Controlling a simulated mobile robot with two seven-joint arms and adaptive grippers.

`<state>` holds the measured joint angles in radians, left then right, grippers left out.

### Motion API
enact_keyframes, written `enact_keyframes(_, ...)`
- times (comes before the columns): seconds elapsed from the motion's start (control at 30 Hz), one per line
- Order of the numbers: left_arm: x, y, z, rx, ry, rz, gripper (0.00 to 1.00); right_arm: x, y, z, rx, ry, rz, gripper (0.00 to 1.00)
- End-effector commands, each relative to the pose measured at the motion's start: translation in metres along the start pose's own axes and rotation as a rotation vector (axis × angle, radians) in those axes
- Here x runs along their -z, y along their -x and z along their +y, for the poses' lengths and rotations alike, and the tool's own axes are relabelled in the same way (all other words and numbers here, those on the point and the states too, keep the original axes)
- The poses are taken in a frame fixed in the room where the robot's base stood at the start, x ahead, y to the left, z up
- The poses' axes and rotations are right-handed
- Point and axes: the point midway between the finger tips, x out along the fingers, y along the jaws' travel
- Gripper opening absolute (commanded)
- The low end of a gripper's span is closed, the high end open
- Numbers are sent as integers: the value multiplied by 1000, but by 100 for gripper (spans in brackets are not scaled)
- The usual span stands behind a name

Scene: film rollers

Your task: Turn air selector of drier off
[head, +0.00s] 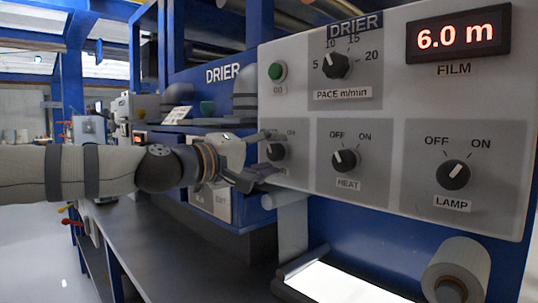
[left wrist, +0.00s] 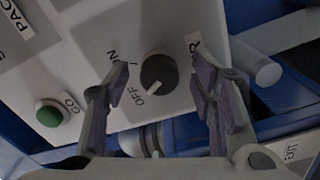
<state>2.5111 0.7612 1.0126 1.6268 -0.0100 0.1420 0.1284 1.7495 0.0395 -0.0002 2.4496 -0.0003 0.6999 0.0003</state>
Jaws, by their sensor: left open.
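The air selector is a black round knob (head: 277,152) low on the left of the grey drier panel (head: 395,215). In the left wrist view the knob (left wrist: 158,72) lies between my fingers, with OFF and ON printed beside it. Its white mark appears to lie on the OFF side. My left gripper (head: 262,154) is open, its two fingers (left wrist: 160,85) on either side of the knob; I cannot tell if they touch it. The gripper hides OFF in the head view, and only an R of the label below shows in the wrist view. My right gripper is out of view.
The heat knob (head: 345,160) and lamp knob (head: 453,174) are to the right. The pace dial (head: 336,65), green go button (head: 277,71) and film display (head: 458,36) are above. A roller (head: 456,272) juts out below. A dark bench (head: 170,255) runs beneath my arm.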

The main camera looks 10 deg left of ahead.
Motion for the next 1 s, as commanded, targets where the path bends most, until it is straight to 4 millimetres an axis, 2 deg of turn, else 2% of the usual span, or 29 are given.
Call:
enact_keyframes(0.07,1,2,1,-1,-1,1,51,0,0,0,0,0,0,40)
enact_keyframes(0.17,2,18,1,-2,-2,2,51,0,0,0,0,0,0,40)
enact_keyframes(0.4,1,85,2,-4,-1,3,51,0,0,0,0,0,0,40)
enact_keyframes(0.5,1,104,2,-3,-2,3,51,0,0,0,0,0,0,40)
enact_keyframes(0.7,0,120,0,-1,0,0,51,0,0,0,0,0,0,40)
enact_keyframes(1.0,0,120,0,0,0,0,51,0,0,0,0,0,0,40)
